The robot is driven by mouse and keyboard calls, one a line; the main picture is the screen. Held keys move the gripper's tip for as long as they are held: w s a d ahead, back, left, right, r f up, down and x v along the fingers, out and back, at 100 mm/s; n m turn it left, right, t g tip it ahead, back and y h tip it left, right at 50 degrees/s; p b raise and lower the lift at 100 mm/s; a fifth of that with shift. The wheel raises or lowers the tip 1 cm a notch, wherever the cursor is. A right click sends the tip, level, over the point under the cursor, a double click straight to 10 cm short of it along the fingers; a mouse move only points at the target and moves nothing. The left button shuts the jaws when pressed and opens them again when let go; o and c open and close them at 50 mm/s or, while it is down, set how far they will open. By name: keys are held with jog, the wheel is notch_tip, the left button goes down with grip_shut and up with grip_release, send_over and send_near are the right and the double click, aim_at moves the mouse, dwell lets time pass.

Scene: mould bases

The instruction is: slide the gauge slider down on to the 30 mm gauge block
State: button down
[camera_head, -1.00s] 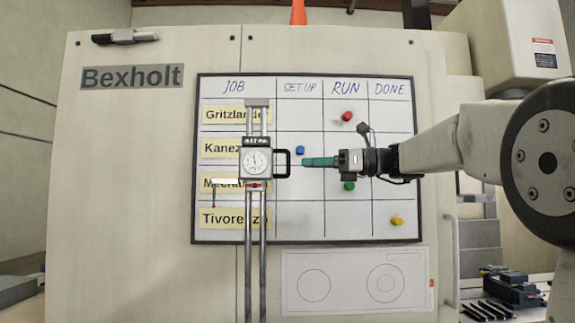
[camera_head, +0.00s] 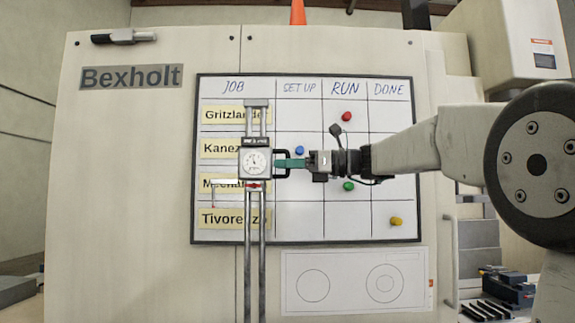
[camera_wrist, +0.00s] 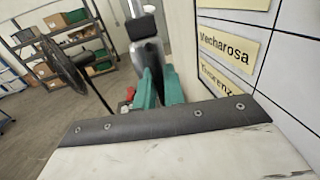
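The gauge slider (camera_head: 255,170) is a grey block with a round white dial and a red part below, riding on two upright metal rods (camera_head: 248,275). A black loop handle (camera_head: 284,151) sticks out from its right side. My gripper (camera_head: 288,163) points left in the head view, its teal fingertips at the handle and overlapping it. In the wrist view the two teal fingers (camera_wrist: 160,88) stand apart with a gap between them. I cannot tell whether they touch the handle. The 30 mm gauge block is not visible in either view.
A whiteboard (camera_head: 300,222) with coloured magnets is directly behind the gauge and my arm. A sheet with circles (camera_head: 350,308) is below it. A blue vise-like tool (camera_head: 510,290) is at lower right. Shelving (camera_wrist: 60,30) shows in the wrist view.

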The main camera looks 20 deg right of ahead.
notch_tip(320, 180, down, 33)
jog(key=shift+f, duration=0.1)
dwell(0.4)
jog(key=c, duration=1.8)
grip_release()
jog(key=shift+c, duration=0.2)
jog(key=v, duration=0.8)
